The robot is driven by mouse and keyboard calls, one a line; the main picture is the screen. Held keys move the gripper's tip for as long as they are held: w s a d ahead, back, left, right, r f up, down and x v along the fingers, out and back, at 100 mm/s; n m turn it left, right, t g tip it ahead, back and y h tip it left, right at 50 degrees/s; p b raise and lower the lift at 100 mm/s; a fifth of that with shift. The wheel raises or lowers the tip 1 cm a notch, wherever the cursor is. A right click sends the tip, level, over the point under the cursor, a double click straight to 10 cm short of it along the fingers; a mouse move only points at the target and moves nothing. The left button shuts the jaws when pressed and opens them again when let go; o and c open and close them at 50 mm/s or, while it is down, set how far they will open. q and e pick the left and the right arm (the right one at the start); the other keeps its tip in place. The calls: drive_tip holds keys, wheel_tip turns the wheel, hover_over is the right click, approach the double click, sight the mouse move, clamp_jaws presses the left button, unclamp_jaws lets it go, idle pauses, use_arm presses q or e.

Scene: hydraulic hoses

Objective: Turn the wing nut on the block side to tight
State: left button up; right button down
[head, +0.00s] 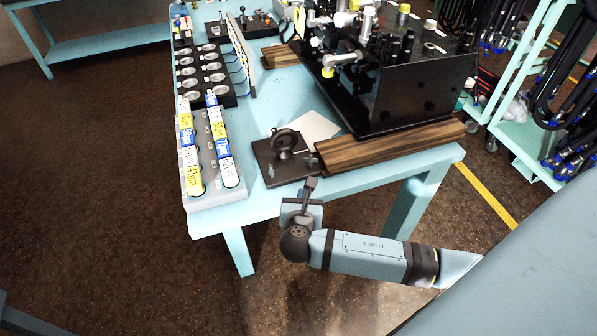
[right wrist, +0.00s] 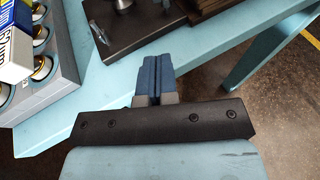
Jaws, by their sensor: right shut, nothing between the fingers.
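A large black block (head: 425,95) with fittings on top stands on wooden boards at the table's right. A dark plate (head: 275,172) with an upright round handwheel (head: 284,143) lies in front of the block; the plate also shows at the top of the right wrist view (right wrist: 130,28). A small silver piece (head: 270,171) sits by the plate's left edge. My right gripper (head: 310,184) is shut and empty, just off the table's front edge near the plate. It shows with blue fingers together in the right wrist view (right wrist: 154,72). My left gripper is out of view.
A grey rack (head: 208,160) with labelled cylinders stands at the table's left, with a black tray of round cups (head: 203,73) behind it. A wooden board (head: 390,146) lies near the front right edge. Carts with hoses (head: 562,110) stand at right.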

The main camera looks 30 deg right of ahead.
sight(305, 161)
drive_tip(key=x, duration=0.4)
drive_tip(key=p+x, duration=0.1)
drive_tip(key=x, duration=0.4)
drive_tip(key=r+p+x, duration=0.1)
drive_tip(key=x, duration=0.3)
drive_tip(key=shift+w+d+r, duration=0.1)
drive_tip(key=shift+w+d, duration=0.15)
drive_tip(key=shift+w+a, duration=0.1)
drive_tip(key=shift+w, duration=0.05)
